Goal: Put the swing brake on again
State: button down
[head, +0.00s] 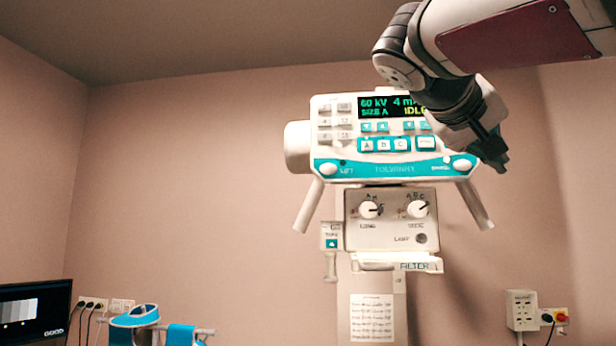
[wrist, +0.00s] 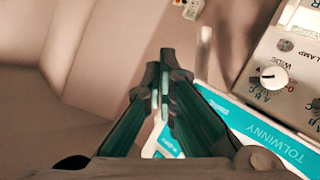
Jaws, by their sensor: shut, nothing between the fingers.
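The white X-ray head (head: 333,140) hangs in front of the far wall, with a teal band (head: 393,169) along its lower front. A white knob sits at each end of the band. The left knob (head: 328,169) has a label that seems to read LIFT. The right knob (head: 462,164) has a small label too blurred to read surely; it may be the swing brake. My gripper (head: 495,158) is shut and empty, close to the right knob and just right of it in the picture. In the wrist view, my gripper (wrist: 160,82) points past the teal band (wrist: 262,135); I cannot tell contact.
Below the head is a collimator box (head: 390,222) with two dials, and a FILTER tray (head: 400,263) under it. Slanting handles (head: 308,206) (head: 476,206) flank it. A monitor (head: 35,312) stands lower left; a socket box (head: 522,308) is on the right wall.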

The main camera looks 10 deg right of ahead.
aim_at(467, 165)
jog(key=shift+r, duration=0.35)
jog(key=shift+w, duration=0.1)
jog(key=shift+w+d+p, duration=0.2)
jog(key=shift+w+d, duration=0.2)
jog(key=shift+w, duration=0.95)
jog(key=shift+w+d+p, duration=0.2)
jog(key=shift+w+d, duration=0.25)
jog(key=shift+w, duration=0.95)
jog(key=shift+w+d+p, duration=0.2)
jog(key=shift+w+d, duration=0.2)
jog(key=shift+w, duration=0.95)
jog(key=shift+w, duration=0.15)
jog(key=shift+w+d, duration=0.1)
jog(key=shift+w, duration=0.2)
jog(key=shift+w+d, duration=0.1)
jog(key=shift+w, duration=0.25)
jog(key=shift+s, duration=0.1)
jog(key=shift+s+a+b, duration=0.2)
jog(key=shift+s+b, duration=0.1)
jog(key=shift+s, duration=0.4)
